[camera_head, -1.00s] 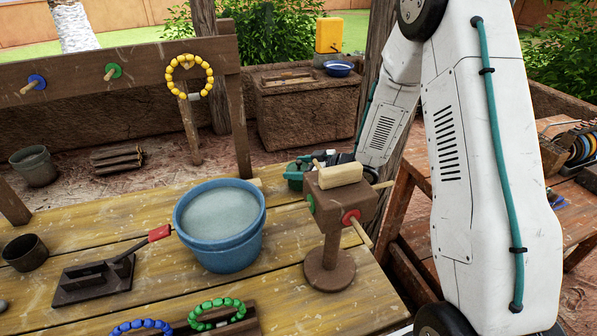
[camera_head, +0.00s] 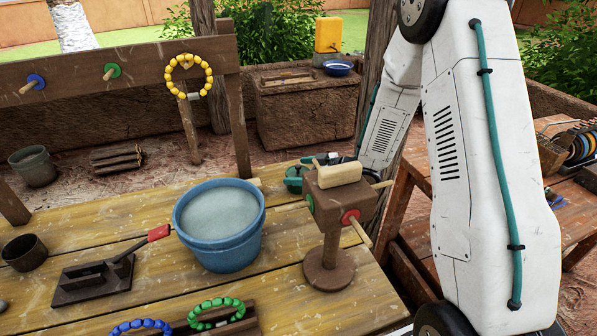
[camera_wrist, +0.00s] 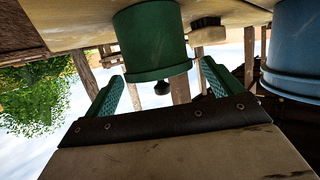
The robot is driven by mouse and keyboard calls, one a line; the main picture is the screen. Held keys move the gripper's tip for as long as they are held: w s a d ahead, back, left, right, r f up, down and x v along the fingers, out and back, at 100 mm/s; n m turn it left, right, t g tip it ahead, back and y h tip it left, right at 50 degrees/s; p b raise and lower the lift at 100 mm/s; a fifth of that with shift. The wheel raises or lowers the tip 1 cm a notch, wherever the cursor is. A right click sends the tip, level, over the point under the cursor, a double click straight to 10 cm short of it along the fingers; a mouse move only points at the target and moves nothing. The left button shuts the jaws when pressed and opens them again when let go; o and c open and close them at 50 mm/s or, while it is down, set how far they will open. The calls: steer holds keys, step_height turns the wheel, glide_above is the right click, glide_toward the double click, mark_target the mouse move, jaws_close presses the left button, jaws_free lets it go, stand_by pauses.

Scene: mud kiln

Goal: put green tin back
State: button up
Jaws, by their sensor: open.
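The green tin (camera_wrist: 153,38) stands on the wooden table (camera_wrist: 80,22), which shows upside down in the wrist view. In the head view the green tin (camera_head: 294,178) is partly hidden behind the wooden post stand (camera_head: 338,204). My gripper (camera_wrist: 163,72) is open, with one teal finger to each side of the tin's rim end in the picture. I see a gap at the fingertips and no grip on the tin.
A blue bucket (camera_head: 220,250) stands left of the stand, close to the tin. A red-handled tool (camera_head: 95,280) and bead rings (camera_head: 217,313) lie on the table. A rack beam (camera_head: 130,75) runs behind.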

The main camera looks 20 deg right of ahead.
steer(key=v, duration=1.1)
steer(key=w+d+r+m+t+h, duration=0.2)
steer(key=w+d+r+h, duration=0.1)
steer(key=r+h, duration=0.5)
steer(key=s+d+r+m+g+h, duration=0.1)
steer(key=s+r+m+h, duration=0.15)
steer(key=r, duration=0.35)
steer(key=s+r+m+h, duration=0.2)
steer(key=s+r, duration=0.2)
steer(key=r, duration=0.1)
steer(key=s+a+r+m+g+y, duration=0.1)
steer(key=s+a+r+g, duration=0.3)
steer(key=s, duration=0.7)
steer(key=s+a+m+g+y, duration=0.15)
steer(key=s+a, duration=0.35)
steer(key=s, duration=0.6)
steer(key=s+f+g, duration=0.3)
steer(key=s, duration=0.2)
steer(key=shift+f, duration=0.25)
